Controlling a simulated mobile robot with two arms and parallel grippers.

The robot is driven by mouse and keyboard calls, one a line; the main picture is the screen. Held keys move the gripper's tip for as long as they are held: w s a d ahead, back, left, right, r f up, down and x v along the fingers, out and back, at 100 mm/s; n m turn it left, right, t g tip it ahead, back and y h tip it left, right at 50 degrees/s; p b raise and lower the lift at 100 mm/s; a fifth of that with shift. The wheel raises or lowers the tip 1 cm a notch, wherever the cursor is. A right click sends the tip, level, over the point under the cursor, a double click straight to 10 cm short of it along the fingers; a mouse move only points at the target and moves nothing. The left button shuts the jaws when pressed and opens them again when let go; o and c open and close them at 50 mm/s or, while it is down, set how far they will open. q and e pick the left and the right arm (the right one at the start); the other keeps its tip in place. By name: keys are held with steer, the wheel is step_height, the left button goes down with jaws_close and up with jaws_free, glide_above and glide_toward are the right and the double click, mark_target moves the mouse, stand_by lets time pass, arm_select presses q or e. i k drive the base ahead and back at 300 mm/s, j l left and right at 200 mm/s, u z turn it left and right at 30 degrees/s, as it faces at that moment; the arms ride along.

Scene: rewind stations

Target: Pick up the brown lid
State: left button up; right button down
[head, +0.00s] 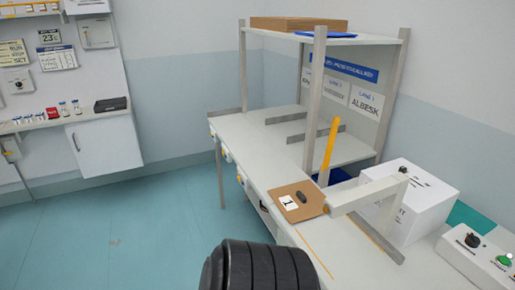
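A flat brown square piece (286,190), which looks like the brown lid, lies on the white bench top near its front edge. It bears a small dark knob or grip (303,196) and a white label with a black mark (288,203). The end of a pale grey bar (365,195) with an orange tip is at its right edge; I cannot tell whether they touch. Neither of my grippers is in view.
A yellow upright strip (330,146) rises behind the lid. A shelf frame (319,95) carries a brown tray (298,24). The floor at left is clear.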

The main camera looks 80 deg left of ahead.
mark_target(300, 201)
steer(key=u, duration=2.35)
